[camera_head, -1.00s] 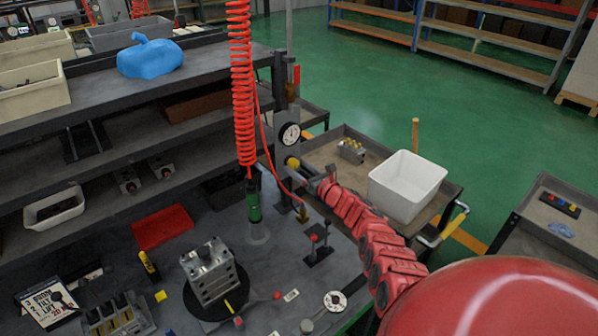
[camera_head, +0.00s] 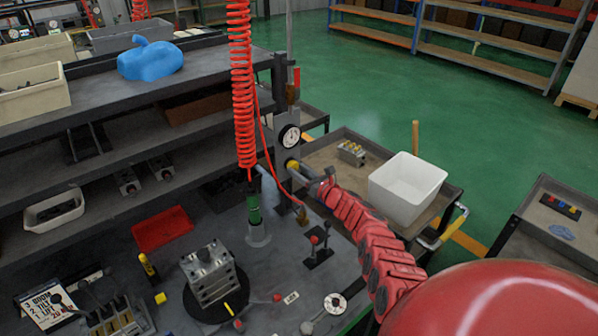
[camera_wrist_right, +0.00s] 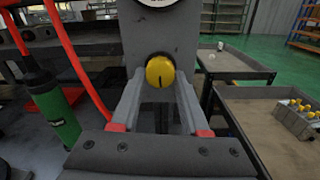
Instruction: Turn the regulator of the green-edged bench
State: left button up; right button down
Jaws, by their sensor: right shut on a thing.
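The regulator is a yellow round knob on a grey upright plate below a dial gauge (camera_head: 289,136). In the wrist view the knob (camera_wrist_right: 160,71) faces me, with a dark mark pointing down on its face. My right gripper (camera_wrist_right: 160,88) has one finger on each side of the knob and is shut on it. In the head view the right arm reaches in from the lower right and the gripper (camera_head: 298,168) meets the knob at the plate. The green-edged bench (camera_head: 110,242) lies below and to the left. My left gripper is out of view.
A red coiled hose (camera_head: 242,85) hangs with a green tool (camera_head: 254,212) just left of the plate. A white bin (camera_head: 407,188) stands on a side cart right of my arm. A metal block (camera_head: 208,272) sits on the bench. Green floor (camera_head: 470,125) is open behind.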

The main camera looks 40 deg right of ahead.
jog(key=shift+f+n+b, duration=0.1)
jog(key=shift+n+b, duration=0.2)
jog(key=shift+n, duration=0.6)
jog(key=n+b, duration=0.1)
jog(key=n, duration=0.1)
jog(key=shift+n, duration=0.3)
jog(key=n+b, duration=0.2)
jog(key=n, duration=0.1)
jog(key=shift+b, duration=0.4)
jog(key=shift+n+b, duration=0.3)
jog(key=shift+n, duration=0.1)
jog(key=shift+c, duration=2)
grip_release()
